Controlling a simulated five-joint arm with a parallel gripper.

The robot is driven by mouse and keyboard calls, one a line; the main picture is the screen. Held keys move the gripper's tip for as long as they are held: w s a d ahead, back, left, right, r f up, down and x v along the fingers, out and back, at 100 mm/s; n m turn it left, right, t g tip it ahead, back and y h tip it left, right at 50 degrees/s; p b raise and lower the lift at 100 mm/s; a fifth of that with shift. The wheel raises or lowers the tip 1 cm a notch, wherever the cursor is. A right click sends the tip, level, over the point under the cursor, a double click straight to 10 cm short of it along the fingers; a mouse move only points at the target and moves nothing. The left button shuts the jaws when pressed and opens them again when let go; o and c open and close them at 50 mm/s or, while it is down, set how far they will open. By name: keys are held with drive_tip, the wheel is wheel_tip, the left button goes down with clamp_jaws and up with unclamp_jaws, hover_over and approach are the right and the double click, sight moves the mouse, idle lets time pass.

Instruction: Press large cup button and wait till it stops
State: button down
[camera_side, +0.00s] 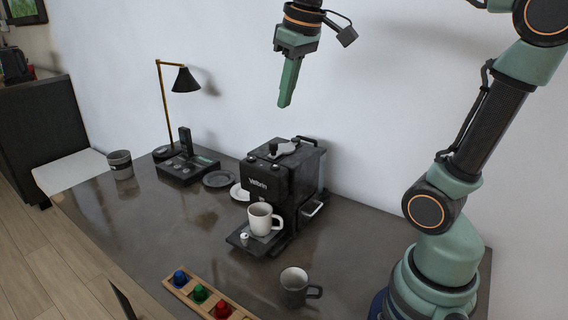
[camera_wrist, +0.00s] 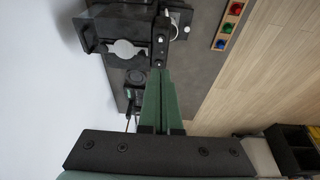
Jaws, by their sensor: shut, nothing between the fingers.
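The black coffee machine (camera_side: 285,178) stands on the dark vanity top in the middle of the side view. It also shows at the upper part of the wrist view (camera_wrist: 105,28). A white cup (camera_side: 261,219) stands upright on its drip tray (camera_side: 240,238), under the front. Small round knobs or buttons (camera_side: 262,163) show along the machine's upper front edge; I cannot tell which is the large cup button. My gripper (camera_side: 285,104) is shut and empty, pointing down, high above the machine and apart from it. Its green fingers (camera_wrist: 163,72) lie together in the wrist view.
A grey mug (camera_side: 296,287) stands right of a wooden holder (camera_side: 179,291) with coloured capsules. The wall is close behind. The front-middle top is clear.

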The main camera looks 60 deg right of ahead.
drive_tip(key=shift+f, duration=0.15)
approach(275, 166)
drive_tip(key=x, duration=0.5)
drive_tip(key=shift+w, duration=0.35)
drive_tip(key=shift+d+f, duration=0.1)
drive_tip(key=shift+f, duration=0.65)
drive_tip(key=shift+f, duration=0.95)
drive_tip(key=shift+r, duration=0.5)
drive_tip(key=w+v, duration=0.1)
drive_tip(key=v, duration=1.2)
drive_tip(key=shift+r, duration=0.55)
